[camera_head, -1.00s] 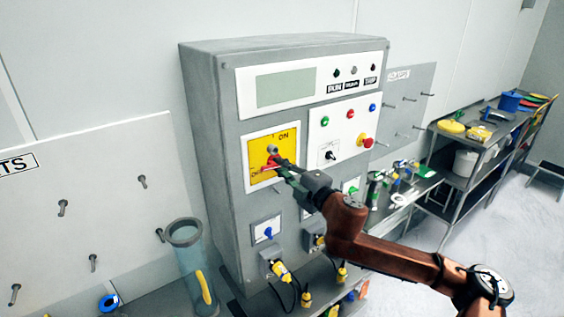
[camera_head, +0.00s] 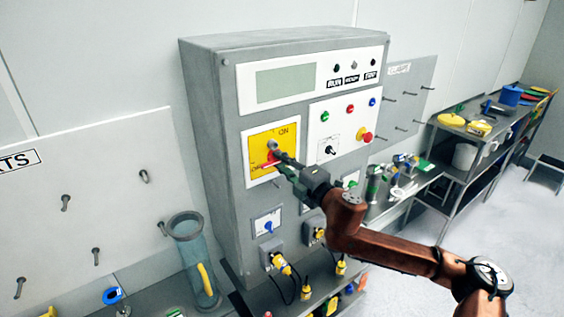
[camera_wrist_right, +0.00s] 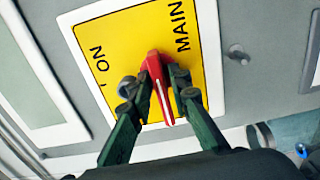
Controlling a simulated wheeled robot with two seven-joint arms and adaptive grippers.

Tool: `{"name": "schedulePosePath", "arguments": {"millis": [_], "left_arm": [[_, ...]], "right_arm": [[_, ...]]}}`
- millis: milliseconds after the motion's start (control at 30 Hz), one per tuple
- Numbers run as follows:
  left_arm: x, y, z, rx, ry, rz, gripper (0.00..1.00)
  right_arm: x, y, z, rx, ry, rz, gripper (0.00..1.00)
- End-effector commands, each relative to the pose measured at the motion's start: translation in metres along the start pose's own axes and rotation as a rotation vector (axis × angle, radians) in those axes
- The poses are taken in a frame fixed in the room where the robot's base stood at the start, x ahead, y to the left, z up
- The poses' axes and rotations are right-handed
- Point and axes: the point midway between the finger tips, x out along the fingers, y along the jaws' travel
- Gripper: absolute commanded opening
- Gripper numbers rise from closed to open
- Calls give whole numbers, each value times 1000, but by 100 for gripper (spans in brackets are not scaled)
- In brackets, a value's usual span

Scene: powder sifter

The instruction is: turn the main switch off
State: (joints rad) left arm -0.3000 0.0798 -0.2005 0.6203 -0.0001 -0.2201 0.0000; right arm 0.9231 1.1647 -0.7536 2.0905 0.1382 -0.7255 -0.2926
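The main switch is a yellow square plate (camera_head: 259,143) marked ON and OFF on the front of a grey cabinet. Its red handle (camera_wrist_right: 157,84) lies between the two dark fingers of my right gripper (camera_wrist_right: 156,92), which look closed against its sides. In the wrist view, the handle points away from the ON mark's edge, sideways across the plate. In the head view my right gripper (camera_head: 279,160) reaches the plate from the lower right and partly covers the red handle (camera_head: 268,158), near the OFF mark. My left gripper is not in view.
The grey cabinet (camera_head: 212,150) also carries a white button panel (camera_head: 325,120) with a red stop button (camera_head: 366,137). Yellow plugs (camera_head: 281,264) hang below. A clear cylinder (camera_head: 193,262) stands left, and pegs stick out of the wall boards. A shelf (camera_head: 455,172) stands right.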

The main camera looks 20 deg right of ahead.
Motion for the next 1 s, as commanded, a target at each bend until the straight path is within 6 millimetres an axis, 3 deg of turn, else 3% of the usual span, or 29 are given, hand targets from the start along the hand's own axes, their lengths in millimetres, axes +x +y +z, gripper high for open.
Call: {"name": "schedulePosePath", "arguments": {"millis": [100, 467, 900, 1000], "left_arm": [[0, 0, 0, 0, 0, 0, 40], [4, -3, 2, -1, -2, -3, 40], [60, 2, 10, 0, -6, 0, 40], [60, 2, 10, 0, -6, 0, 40]], "right_arm": [[0, 0, 0, 1, 0, 1, 27], [0, 0, 0, 39, 1, 2, 27], [0, -4, 0, 608, 3, 3, 27], [-21, -1, 2, 610, -2, 1, 27]]}}
